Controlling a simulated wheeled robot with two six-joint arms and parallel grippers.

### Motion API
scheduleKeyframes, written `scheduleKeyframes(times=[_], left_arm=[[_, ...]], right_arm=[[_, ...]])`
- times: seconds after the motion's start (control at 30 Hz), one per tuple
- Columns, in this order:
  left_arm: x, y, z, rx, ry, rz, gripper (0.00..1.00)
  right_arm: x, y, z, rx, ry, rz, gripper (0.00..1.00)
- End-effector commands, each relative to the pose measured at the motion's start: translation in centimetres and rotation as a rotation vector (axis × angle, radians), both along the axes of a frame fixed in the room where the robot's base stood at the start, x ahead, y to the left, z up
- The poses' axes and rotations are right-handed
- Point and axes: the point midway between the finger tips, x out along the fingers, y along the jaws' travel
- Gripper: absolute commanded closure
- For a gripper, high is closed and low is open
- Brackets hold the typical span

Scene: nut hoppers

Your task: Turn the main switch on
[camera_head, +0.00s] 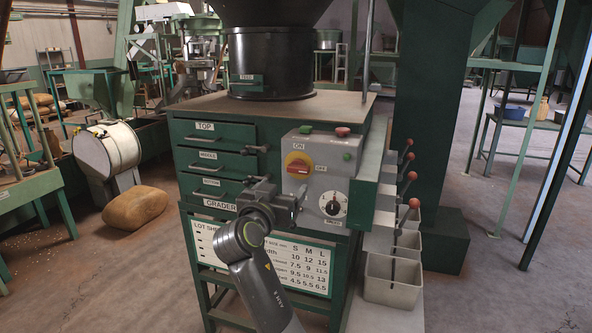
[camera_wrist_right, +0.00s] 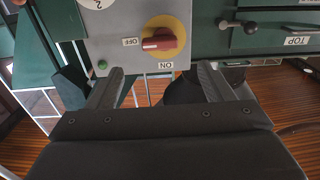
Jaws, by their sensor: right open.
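The main switch (camera_head: 298,166) is a red rotary handle on a yellow disc, on the grey control panel of the grader cabinet. In the right wrist view the handle (camera_wrist_right: 160,42) lies across the disc, in line with the OFF label (camera_wrist_right: 131,41). The ON label (camera_wrist_right: 166,65) is a quarter turn away. My right gripper (camera_head: 290,200) is in front of the panel, just below the switch. My left gripper is not in view.
A dial (camera_head: 333,205) sits below right of the switch. Green (camera_head: 305,129) and red (camera_head: 342,132) buttons are on top of the panel. Labelled drawers (camera_head: 212,150) with protruding handles lie left. Red-knobbed levers (camera_head: 413,203) and grey bins (camera_head: 392,280) stand right.

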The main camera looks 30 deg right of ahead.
Motion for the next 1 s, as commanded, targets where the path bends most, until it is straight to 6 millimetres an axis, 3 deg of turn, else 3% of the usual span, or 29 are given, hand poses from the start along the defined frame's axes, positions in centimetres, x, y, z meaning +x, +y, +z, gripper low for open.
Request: scheduleKeyframes(times=[0.3, 0.5, 0.97, 1.0], left_arm=[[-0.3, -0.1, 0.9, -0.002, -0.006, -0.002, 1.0], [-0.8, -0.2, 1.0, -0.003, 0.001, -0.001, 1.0], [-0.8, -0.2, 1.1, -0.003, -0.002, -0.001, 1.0], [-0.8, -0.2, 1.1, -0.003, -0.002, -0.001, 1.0]], right_arm=[[4.0, -4.8, 0.2, -0.005, 0.002, -0.003, 0.25], [5.9, -6.8, 0.1, -0.001, 0.002, -0.001, 0.25], [6.6, -7.7, 0.0, 0.001, -0.001, 0.001, 0.25], [6.6, -7.7, 0.0, 0.001, -0.001, 0.001, 0.29]])
